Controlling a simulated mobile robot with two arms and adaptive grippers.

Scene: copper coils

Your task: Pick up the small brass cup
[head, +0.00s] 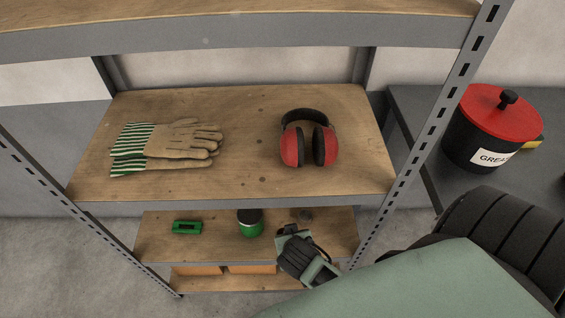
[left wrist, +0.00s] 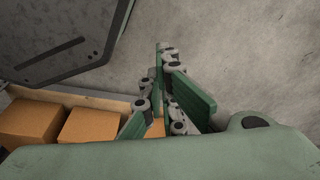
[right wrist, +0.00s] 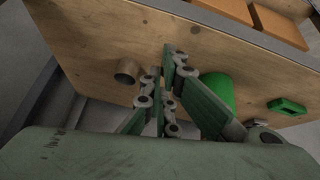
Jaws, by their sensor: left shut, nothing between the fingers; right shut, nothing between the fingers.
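The small brass cup (right wrist: 126,72) stands on the lower wooden shelf in the right wrist view, a brownish cylinder left of my right gripper (right wrist: 165,62). In the head view the cup (head: 305,214) is a small dark round shape just behind the right gripper (head: 286,233). The right gripper is shut and empty, apart from the cup, between it and a green jar (right wrist: 217,88). My left gripper (left wrist: 160,52) is shut and empty beside the shelf unit in the left wrist view; it is outside the head view.
The green jar (head: 250,224) and a green block (head: 187,227) share the cup's shelf. Gloves (head: 170,146) and red earmuffs (head: 309,145) lie on the shelf above. Orange-brown boxes (left wrist: 92,129) sit on the bottom shelf. A metal upright (head: 420,150) edges the unit's right side.

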